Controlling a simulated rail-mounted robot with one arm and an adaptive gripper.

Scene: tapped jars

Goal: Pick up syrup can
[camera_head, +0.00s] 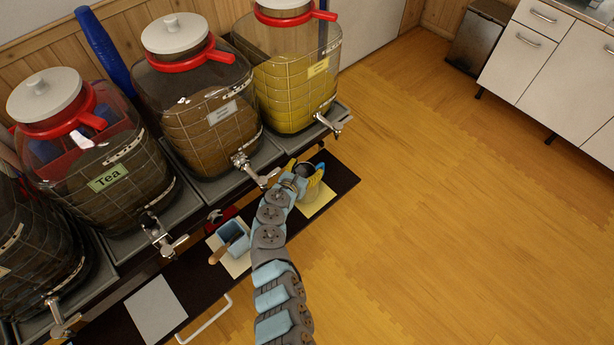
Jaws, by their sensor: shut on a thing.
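A can-like vessel with grey and yellow parts (312,192), which I take for the syrup can, is at the right end of the dark shelf, at a pale yellow sheet. My gripper (307,173) reaches it from above and is shut on it. My wrist and fingers hide much of the can, so its label cannot be read. I cannot tell whether its base touches the sheet.
Large glass jars with red clamps and metal taps stand behind; one tap (246,165) is close to my wrist. A blue container (232,236) with a wooden-handled tool stands left of my arm. A grey sheet (155,309) lies further left. The wooden floor (450,220) is clear.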

